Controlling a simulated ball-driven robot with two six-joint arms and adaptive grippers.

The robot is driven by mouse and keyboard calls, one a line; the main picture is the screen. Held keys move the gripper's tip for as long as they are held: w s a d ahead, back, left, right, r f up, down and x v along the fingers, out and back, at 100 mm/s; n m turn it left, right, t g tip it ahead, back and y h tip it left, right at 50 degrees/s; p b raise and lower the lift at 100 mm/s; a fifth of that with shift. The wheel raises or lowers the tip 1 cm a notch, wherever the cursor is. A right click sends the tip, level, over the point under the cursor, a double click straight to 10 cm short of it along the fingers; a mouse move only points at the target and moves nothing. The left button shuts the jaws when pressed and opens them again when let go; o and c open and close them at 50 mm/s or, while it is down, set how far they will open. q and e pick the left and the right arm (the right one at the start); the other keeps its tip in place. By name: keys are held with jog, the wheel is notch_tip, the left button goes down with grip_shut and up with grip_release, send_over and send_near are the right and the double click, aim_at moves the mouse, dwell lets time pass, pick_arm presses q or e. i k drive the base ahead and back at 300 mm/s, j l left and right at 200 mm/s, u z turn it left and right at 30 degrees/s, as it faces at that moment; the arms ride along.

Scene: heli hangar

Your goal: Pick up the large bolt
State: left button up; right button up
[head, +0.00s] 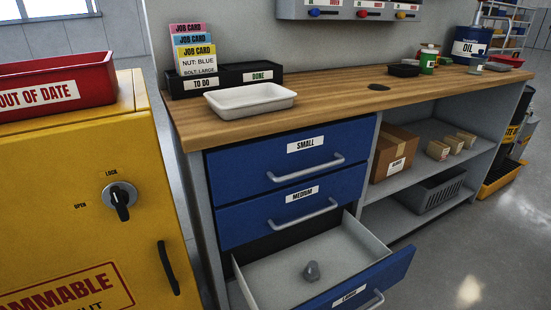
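A small grey object (311,271) lies in the open bottom drawer (262,277). It looks like a bolt, but its shape is too small to tell for sure. The drawer is pulled out and its blue front carries a label that seems to read "LARGE". The job card (196,62) at the back left of the bench reads "NUT: BLUE" and "BOLT: LARGE". Neither of my grippers is in view.
A white tray (250,108) stands on the wooden bench (330,102). The shut small (255,168) and medium (255,222) drawers sit above the open one. A yellow cabinet (70,195) stands at the left.

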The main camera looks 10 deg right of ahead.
aim_at(311, 273)
jog(key=k+l, duration=0.1)
jog(key=l, duration=0.2)
jog(key=k+l+u, duration=0.1)
jog(key=l, duration=0.25)
jog(key=k+l, duration=0.15)
jog(key=l, duration=0.15)
jog(key=k+l, duration=0.15)
jog(key=l, duration=0.15)
jog(key=u, duration=0.05)
